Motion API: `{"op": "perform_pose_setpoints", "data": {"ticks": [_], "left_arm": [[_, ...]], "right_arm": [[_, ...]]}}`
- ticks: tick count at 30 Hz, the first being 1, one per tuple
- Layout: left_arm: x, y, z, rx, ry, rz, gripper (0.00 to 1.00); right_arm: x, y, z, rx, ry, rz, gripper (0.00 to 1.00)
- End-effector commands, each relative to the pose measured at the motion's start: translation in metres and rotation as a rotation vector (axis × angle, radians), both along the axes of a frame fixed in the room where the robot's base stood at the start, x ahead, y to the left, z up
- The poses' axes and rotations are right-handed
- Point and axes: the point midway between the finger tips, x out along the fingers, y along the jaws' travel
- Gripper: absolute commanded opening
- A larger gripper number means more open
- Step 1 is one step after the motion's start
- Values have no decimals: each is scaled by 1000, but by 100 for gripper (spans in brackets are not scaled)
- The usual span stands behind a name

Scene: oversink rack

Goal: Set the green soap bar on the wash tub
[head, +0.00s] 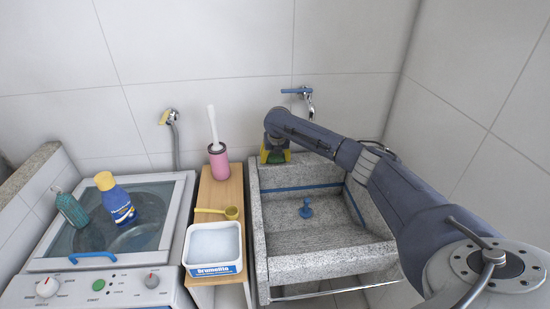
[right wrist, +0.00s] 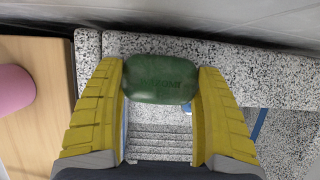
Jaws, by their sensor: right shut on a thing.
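The green soap bar (right wrist: 160,79) is pinched between the yellow fingers of my right gripper (right wrist: 161,100), which is shut on it. In the head view my right gripper (head: 275,156) is at the back left corner of the speckled granite wash tub (head: 335,263). The soap is over the tub's back ledge (right wrist: 265,78) in the right wrist view; I cannot tell whether it touches the ledge. My left gripper is not in view.
A blue plug-like piece (head: 306,208) is inside the tub. Left of it, a wooden stand (head: 231,187) holds a pink brush holder (head: 219,163), a yellow scoop (head: 230,212) and a white powder box (head: 213,268). A blue-handled tap (head: 304,93) is on the back wall. A washing machine (head: 115,297) carries two bottles.

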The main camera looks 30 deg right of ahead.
Motion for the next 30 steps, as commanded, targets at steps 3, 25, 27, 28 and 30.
{"op": "perform_pose_setpoints", "data": {"ticks": [3, 25, 27, 28, 30], "left_arm": [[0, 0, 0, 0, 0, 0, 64], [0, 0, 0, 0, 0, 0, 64], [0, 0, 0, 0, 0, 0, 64], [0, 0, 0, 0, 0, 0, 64], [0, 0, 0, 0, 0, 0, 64]], "right_arm": [[2, 0, -2, 0, -1, 0, 35], [1, 0, -4, 0, -1, 1, 94], [1, 0, -4, 0, -1, 1, 94], [1, 0, -4, 0, -1, 1, 94], [2, 0, -2, 0, -1, 0, 94]]}}
